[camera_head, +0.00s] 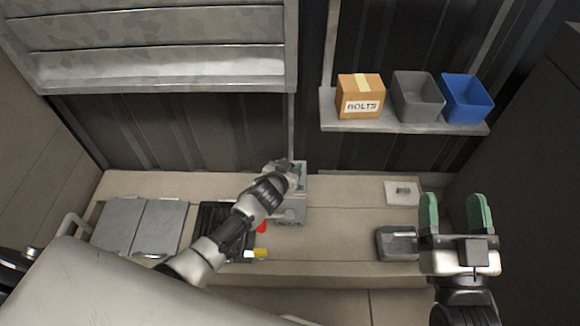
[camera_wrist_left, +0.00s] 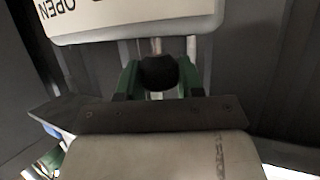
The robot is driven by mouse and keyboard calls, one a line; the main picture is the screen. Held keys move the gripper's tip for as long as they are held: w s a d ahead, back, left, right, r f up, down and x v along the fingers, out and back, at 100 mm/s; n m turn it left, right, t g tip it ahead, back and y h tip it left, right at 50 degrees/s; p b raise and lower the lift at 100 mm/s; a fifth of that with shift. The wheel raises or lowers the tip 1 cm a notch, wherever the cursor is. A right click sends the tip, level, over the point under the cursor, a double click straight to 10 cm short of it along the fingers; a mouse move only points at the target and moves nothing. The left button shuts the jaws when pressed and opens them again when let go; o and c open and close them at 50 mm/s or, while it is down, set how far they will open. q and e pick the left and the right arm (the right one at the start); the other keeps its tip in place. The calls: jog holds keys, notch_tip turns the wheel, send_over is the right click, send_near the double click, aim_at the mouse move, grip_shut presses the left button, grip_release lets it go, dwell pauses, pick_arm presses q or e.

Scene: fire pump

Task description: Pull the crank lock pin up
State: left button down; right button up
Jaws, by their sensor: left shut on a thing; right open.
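A grey box-shaped unit (camera_head: 292,213) stands on the bench in the middle of the head view. My left gripper (camera_head: 292,174) is at its top, and my wrist hides much of that area. In the left wrist view the green fingers of my left gripper (camera_wrist_left: 157,80) are shut on a dark round knob (camera_wrist_left: 158,72), which seems to be the crank lock pin.
A dark tray (camera_head: 212,217) with red and yellow items lies left of the unit. A grey lidded case (camera_head: 140,226) is further left. A small grey box (camera_head: 398,243) sits beside my right gripper. A shelf (camera_head: 400,126) holds a BOLTS box and grey and blue bins.

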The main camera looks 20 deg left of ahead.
pick_arm(q)
jog(key=shift+r+p, duration=0.5)
jog(key=shift+r, duration=0.2)
pick_arm(e)
jog(key=shift+w+d+f+g+h, duration=0.1)
jog(key=shift+d+f+g+h, duration=0.1)
jog(key=shift+f+g, duration=0.55)
jog(key=shift+w+d+f+g+h, duration=0.1)
jog(key=shift+f+g+h, duration=0.1)
jog(key=shift+f+g, duration=0.55)
jog(key=shift+d+f+g+h, duration=0.1)
jog(key=shift+f+g+h, duration=0.1)
jog(key=shift+f+g, duration=0.55)
jog(key=shift+f, duration=0.1)
pick_arm(q)
jog(key=c, duration=0.7)
grip_release()
jog(key=shift+s+r, duration=0.15)
pick_arm(e)
jog(key=shift+s, duration=0.1)
